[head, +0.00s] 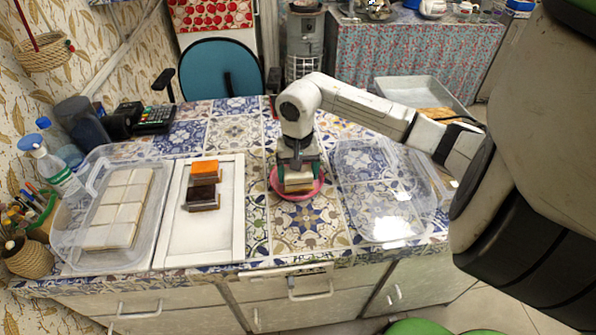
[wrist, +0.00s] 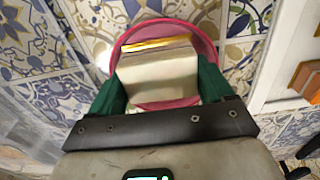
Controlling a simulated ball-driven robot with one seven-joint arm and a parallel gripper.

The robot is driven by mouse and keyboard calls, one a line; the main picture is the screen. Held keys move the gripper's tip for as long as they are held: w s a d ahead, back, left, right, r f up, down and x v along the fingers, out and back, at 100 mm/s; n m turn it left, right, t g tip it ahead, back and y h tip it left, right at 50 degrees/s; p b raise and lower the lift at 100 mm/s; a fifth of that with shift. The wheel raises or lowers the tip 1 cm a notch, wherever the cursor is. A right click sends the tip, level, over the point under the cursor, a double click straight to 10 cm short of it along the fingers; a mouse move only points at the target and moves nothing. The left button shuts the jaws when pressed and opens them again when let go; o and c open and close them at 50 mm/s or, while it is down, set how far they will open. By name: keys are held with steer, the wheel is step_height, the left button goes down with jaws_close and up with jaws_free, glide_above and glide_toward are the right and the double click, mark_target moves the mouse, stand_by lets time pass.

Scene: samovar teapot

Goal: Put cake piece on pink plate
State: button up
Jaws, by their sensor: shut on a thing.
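The pink plate (head: 275,187) lies on the patterned tile tabletop, right of the white tray. Its rim also shows around the cake piece in the wrist view (wrist: 190,24). My gripper (head: 298,172) points down over the plate. Its green fingers are shut on the sides of a pale cake piece (wrist: 157,72) with a thin orange and white edge. The piece shows below the fingers in the head view (head: 298,187), within the plate's outline. Whether its underside touches the plate is hidden.
A white framed tray (head: 238,225) holds an orange-topped piece (head: 205,168) and a dark-topped piece (head: 202,195). A clear box (head: 70,238) with several pale blocks stands at left. An open clear container (head: 385,225) stands close on the plate's right. Bottles (head: 58,172) line the left edge.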

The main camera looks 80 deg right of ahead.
steer(key=shift+f+b, duration=0.4)
steer(key=shift+b, duration=0.05)
steer(key=o, duration=1)
steer(key=shift+c, duration=0.2)
steer(key=shift+r, duration=0.1)
steer(key=shift+r+p, duration=0.7)
steer(key=shift+p, duration=0.05)
step_height(320, 180, up, 11)
steer(key=b, duration=0.1)
steer(key=shift+r+b, duration=0.2)
steer(key=shift+b, duration=0.1)
